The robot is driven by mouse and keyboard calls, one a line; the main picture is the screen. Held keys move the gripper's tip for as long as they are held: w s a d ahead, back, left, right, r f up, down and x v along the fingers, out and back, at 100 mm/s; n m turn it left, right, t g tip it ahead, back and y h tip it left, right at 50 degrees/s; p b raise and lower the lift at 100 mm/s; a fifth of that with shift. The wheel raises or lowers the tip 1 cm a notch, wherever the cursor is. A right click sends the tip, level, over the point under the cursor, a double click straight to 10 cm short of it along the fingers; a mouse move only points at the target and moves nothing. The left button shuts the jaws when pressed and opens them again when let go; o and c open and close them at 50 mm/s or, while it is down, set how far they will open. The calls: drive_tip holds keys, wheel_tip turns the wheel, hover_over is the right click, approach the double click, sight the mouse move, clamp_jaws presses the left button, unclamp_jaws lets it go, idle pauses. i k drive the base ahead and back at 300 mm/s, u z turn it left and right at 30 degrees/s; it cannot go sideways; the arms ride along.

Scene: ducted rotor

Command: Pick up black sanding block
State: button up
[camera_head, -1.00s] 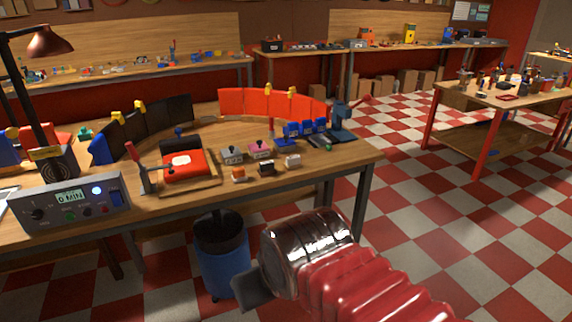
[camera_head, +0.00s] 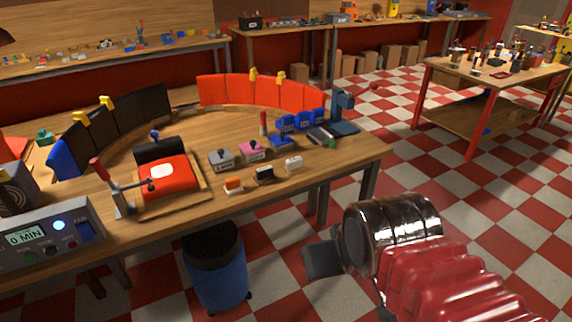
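The black sanding block (camera_head: 264,174) is a small dark block with a pale lower part. It sits near the front edge of the wooden workbench (camera_head: 330,165), between an orange block (camera_head: 233,184) and a white block (camera_head: 293,163). My gripper (camera_head: 323,259) is at the lower right, in front of the bench and apart from the block. One dark finger shows clearly. The rest is mostly hidden behind my dark, shiny wrist, so its opening cannot be made out.
Grey (camera_head: 221,159) and pink (camera_head: 254,150) knobbed boxes stand just behind the blocks. A red clamp fixture (camera_head: 168,178) is to the left. Blue parts and a blue press (camera_head: 343,112) stand right. A blue bin (camera_head: 217,270) stands below the bench edge. Checkered floor is open at right.

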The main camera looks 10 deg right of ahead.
sight(265, 175)
drive_tip(key=z, duration=0.1)
drive_tip(key=i, duration=0.75)
drive_tip(key=u, duration=0.6)
drive_tip(key=i, duration=0.75)
drive_tip(key=u, duration=0.55)
